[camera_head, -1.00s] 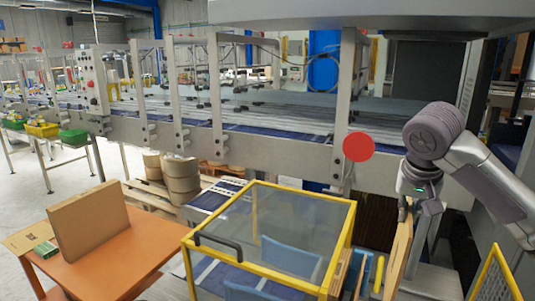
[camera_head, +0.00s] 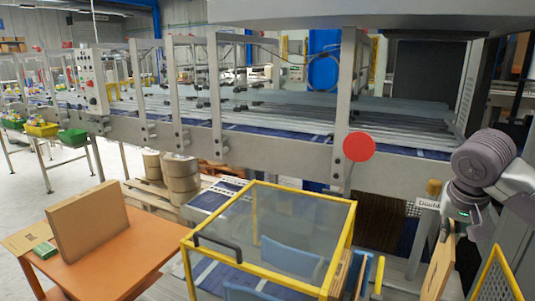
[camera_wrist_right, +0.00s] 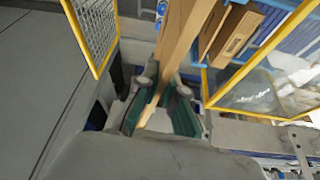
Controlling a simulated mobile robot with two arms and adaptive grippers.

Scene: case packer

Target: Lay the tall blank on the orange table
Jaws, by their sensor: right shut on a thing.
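My right gripper (camera_head: 457,222) is shut on a tall brown cardboard blank (camera_head: 437,268), which hangs upright below it at the lower right. In the right wrist view the green-padded fingers (camera_wrist_right: 160,108) pinch the edge of the blank (camera_wrist_right: 187,32). The blank's lower end is out of frame in the head view. The orange table (camera_head: 140,255) is at the lower left, well apart from the gripper. My left gripper is not in view.
A yellow-framed clear guard (camera_head: 275,225) lies between table and gripper. More boards (camera_wrist_right: 238,32) stand beside the held blank. A yellow mesh panel (camera_head: 494,280) is at right.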

